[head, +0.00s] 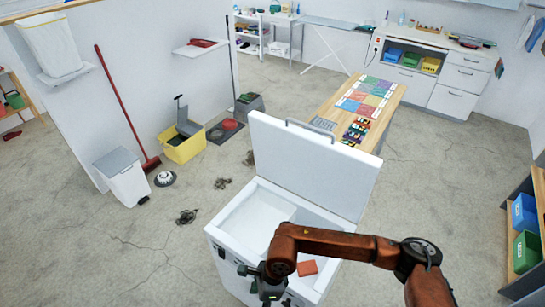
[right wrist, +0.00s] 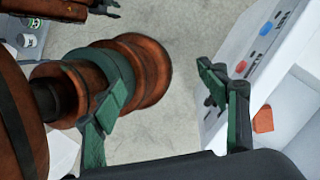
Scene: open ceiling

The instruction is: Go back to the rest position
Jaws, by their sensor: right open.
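My right arm reaches in from the lower right of the head view over an open white chest (head: 240,222). No left gripper shows in the head view.
The chest's lid (head: 315,165) stands raised. A red-orange block (head: 307,268) lies inside; it also shows in the wrist view (right wrist: 263,120). Behind the lid is a wooden table (head: 392,98). A shelf with bins (head: 524,214) is at right.

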